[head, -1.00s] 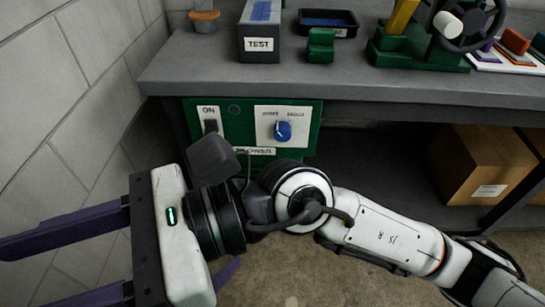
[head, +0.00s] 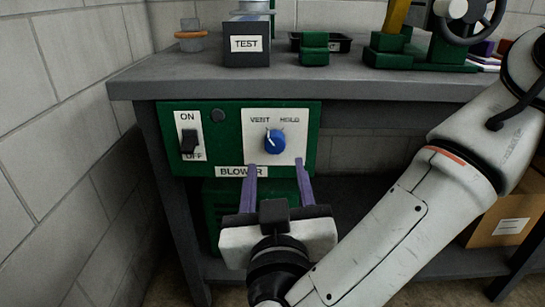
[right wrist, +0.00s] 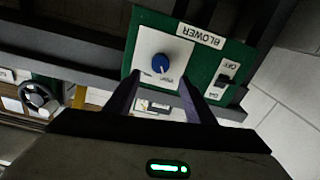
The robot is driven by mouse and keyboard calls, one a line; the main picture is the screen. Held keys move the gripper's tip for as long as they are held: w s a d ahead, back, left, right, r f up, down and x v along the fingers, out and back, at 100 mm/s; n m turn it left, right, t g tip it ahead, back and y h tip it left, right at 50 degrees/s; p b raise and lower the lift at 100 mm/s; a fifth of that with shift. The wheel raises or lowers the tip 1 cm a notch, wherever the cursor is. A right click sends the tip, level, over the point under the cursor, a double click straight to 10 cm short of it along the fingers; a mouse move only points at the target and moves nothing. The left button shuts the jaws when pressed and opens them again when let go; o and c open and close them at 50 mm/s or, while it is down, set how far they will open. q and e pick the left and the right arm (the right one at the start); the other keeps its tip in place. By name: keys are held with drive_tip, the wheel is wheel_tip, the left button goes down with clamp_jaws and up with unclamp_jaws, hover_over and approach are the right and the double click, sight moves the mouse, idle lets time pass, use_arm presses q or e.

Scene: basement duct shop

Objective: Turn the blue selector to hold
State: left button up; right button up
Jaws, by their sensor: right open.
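The blue selector (head: 274,142) is a round knob on a white plate (head: 252,150) marked VENT and HOLD, on the green blower panel (head: 312,130). Its white pointer line leans up and left, toward VENT. It also shows upside down in the right wrist view (right wrist: 160,63). My right gripper (head: 275,165) is open, with its purple fingers pointing at the panel just below the knob, one to each side. In the right wrist view the fingers (right wrist: 160,82) show empty, apart from the knob. My left gripper is not in view.
An ON/OFF switch (head: 189,141) sits left of the selector on the same panel. The grey bench top (head: 200,79) overhangs above, carrying a TEST box (head: 246,56) and a green machine with a handwheel (head: 468,15). A cardboard box (head: 500,225) is under the bench at right.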

sight(275, 145)
use_arm(q)
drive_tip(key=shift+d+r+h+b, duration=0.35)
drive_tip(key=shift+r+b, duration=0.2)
drive_tip(key=shift+b, duration=0.1)
use_arm(e)
drive_tip(key=w, duration=0.9)
drive_tip(key=shift+a, duration=0.1)
drive_tip(key=c, duration=1.1)
drive_tip(key=shift+o, duration=0.2)
drive_tip(key=shift+s, duration=0.1)
drive_tip(key=shift+m, duration=0.4)
drive_tip(key=m, duration=0.6)
drive_tip(key=shift+f, duration=0.1)
drive_tip(key=m, duration=0.7)
drive_tip(key=shift+f, duration=0.1)
drive_tip(key=shift+m, duration=0.3)
